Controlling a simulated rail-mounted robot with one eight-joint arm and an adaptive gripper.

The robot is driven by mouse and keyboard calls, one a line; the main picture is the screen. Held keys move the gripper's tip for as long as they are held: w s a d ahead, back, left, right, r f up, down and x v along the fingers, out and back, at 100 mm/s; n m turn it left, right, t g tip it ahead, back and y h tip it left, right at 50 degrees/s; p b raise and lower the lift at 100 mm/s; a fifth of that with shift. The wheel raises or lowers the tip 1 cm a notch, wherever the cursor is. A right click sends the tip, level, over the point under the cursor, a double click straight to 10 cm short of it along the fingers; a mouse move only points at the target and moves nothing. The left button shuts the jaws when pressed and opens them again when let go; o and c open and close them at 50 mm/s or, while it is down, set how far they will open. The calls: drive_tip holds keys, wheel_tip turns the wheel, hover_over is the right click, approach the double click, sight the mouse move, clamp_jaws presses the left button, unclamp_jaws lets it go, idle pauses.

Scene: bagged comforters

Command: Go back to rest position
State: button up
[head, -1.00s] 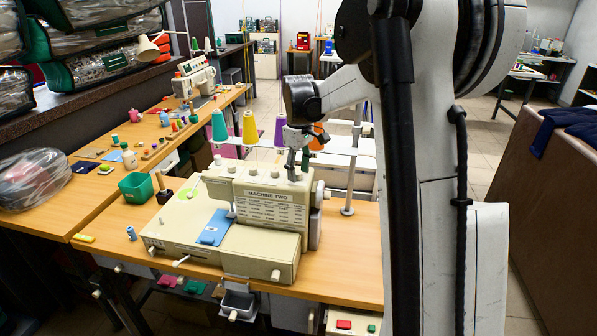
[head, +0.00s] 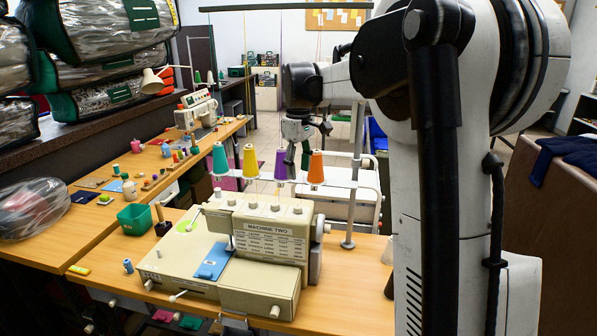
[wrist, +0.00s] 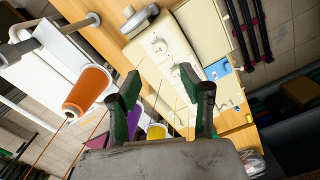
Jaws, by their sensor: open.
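My gripper (head: 291,160) hangs in the head view above and behind the cream sewing machine labelled MACHINE TWO (head: 262,232), among the thread spools. In the wrist view my gripper (wrist: 162,95) has its two dark green fingers spread apart with nothing between them. Beyond the fingers, the wrist view looks down on the top of the same sewing machine (wrist: 165,45). The orange spool (head: 316,168) stands just right of my gripper, and it also shows in the wrist view (wrist: 87,88).
A yellow spool (head: 250,162) and a teal spool (head: 220,158) stand left on the same thread rack. A green bin (head: 135,216) sits on the table left of the machine. Bagged comforters (head: 105,60) are stacked at upper left.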

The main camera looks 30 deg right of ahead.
idle(0.3)
drive_tip(key=s+a+r+m+t, duration=0.1)
drive_tip(key=s+a+r+t, duration=0.1)
drive_tip(key=s+a, duration=0.55)
drive_tip(key=s+a+f+m+t, duration=0.1)
drive_tip(key=s+a+f, duration=0.2)
drive_tip(key=s, duration=0.4)
drive_tip(key=s+a+f+m+t, duration=0.1)
drive_tip(key=s+a+f+t, duration=0.1)
drive_tip(key=s+a, duration=0.3)
drive_tip(key=s+a+f+m+t, duration=0.1)
drive_tip(key=s+a+f+t, duration=0.1)
drive_tip(key=s, duration=0.8)
drive_tip(key=shift+s+a+f+m, duration=0.3)
drive_tip(key=shift+a+f+m, duration=0.1)
drive_tip(key=shift+a+f, duration=0.55)
